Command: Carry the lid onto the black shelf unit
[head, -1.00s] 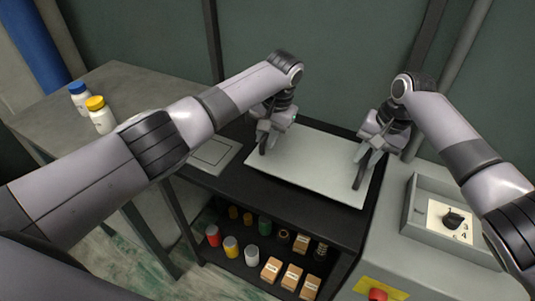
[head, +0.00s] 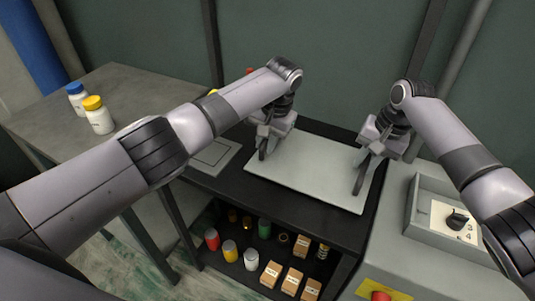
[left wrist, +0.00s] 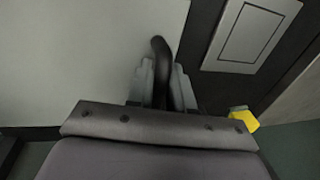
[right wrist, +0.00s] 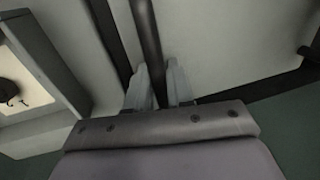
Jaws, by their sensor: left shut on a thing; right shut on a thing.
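The lid (head: 310,175) is a flat, pale grey rectangular panel with dark handles. In the head view it lies over the top of the black shelf unit (head: 285,217), close to level; I cannot tell whether it touches the top. My left gripper (head: 264,152) is shut on the handle at the lid's left end; the dark curved handle shows between the fingers in the left wrist view (left wrist: 162,85). My right gripper (head: 362,170) is shut on the handle at the right end, a dark bar between the fingers in the right wrist view (right wrist: 152,75).
A flat grey plate (head: 212,156) lies left of the lid on the shelf top. Jars and small boxes (head: 271,272) fill the lower shelf. A grey cabinet with a dial (head: 457,221) and red button (head: 380,297) stands right. A grey table (head: 60,115) with two bottles stands left.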

